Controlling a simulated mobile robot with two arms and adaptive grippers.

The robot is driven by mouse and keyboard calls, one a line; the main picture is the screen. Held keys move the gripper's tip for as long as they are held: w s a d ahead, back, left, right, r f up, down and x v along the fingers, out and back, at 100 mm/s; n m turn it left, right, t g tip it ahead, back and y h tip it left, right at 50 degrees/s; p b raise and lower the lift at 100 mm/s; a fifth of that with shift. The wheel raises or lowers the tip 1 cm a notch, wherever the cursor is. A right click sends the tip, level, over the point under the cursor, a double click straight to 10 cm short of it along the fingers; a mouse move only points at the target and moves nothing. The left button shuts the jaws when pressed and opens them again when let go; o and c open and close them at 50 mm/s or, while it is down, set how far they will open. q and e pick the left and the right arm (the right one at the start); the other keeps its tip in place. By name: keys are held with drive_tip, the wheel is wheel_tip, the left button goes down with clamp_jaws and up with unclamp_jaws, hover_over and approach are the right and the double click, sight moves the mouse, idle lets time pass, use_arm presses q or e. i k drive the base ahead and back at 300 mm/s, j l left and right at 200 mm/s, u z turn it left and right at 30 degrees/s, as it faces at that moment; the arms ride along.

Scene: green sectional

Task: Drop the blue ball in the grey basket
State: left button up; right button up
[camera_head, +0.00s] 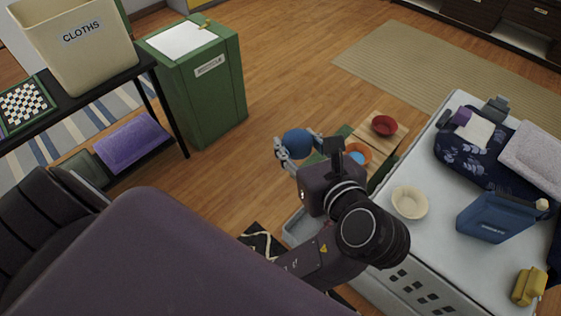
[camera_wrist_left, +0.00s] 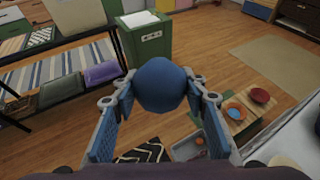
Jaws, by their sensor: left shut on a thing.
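My left gripper (camera_head: 298,146) is shut on the blue ball (camera_head: 297,141) and holds it in the air. In the left wrist view the blue ball (camera_wrist_left: 160,84) sits between the two blue fingers of the left gripper (camera_wrist_left: 160,88). A light grey open container (camera_head: 297,229), which looks like the grey basket, is on the floor below, largely hidden by my left arm in the head view. In the left wrist view the grey container (camera_wrist_left: 187,149) shows below and right of the ball, partly covered by the finger. My right gripper is not in view.
A low wooden table with a red bowl (camera_head: 384,126) and an orange bowl (camera_head: 358,154) stands beyond the arm. A white counter (camera_head: 400,243) with a cream bowl (camera_head: 409,202) is at right. A green bin (camera_head: 215,105) and a cream CLOTHS bin (camera_head: 95,65) are at left.

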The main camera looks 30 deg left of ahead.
sight(311, 227)
drive_tip(key=k+j, duration=0.3)
drive_tip(key=k, duration=0.2)
drive_tip(key=k+j+u, duration=0.15)
drive_tip(key=k+j, duration=0.2)
drive_tip(key=k, duration=0.15)
